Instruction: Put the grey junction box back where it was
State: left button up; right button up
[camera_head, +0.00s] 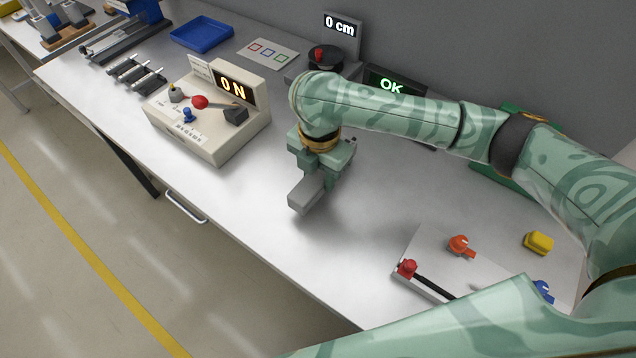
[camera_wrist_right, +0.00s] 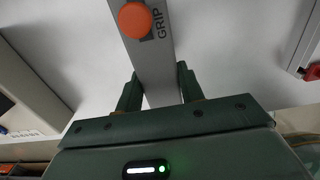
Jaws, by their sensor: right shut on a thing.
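My right gripper (camera_head: 318,182) is shut on a long grey box (camera_head: 305,195), which I take to be the grey junction box. It holds the box over the middle of the bench, near the front edge; a small gap to the bench top cannot be ruled out. In the right wrist view the grey box (camera_wrist_right: 155,65) runs between the two fingers (camera_wrist_right: 160,90). An orange round knob and the word GRIP show on its face. Its far end is cut off by the frame. My left gripper is not in view.
A cream control box (camera_head: 215,140) reading ON stands left. Behind are a blue tray (camera_head: 202,33), a card with coloured squares (camera_head: 268,53) and an OK display (camera_head: 392,84). A grey panel (camera_head: 440,250) with coloured knobs and a yellow block (camera_head: 538,243) are right. Bench between is clear.

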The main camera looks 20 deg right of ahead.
aim_at(319, 174)
notch_tip(319, 174, down, 3)
jog(key=shift+f+b, duration=0.1)
jog(key=shift+b, duration=0.55)
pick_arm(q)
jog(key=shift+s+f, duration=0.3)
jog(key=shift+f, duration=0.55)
pick_arm(e)
jog(key=shift+s+r, duration=0.1)
jog(key=shift+r, duration=0.15)
jog(key=o, duration=1.1)
jog(key=shift+f, duration=0.15)
jog(key=shift+c, duration=0.2)
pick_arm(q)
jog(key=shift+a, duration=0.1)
pick_arm(e)
notch_tip(319, 174, up, 12)
jog(key=p, duration=0.6)
jog(key=shift+r+p, duration=0.2)
jog(key=shift+p, duration=0.1)
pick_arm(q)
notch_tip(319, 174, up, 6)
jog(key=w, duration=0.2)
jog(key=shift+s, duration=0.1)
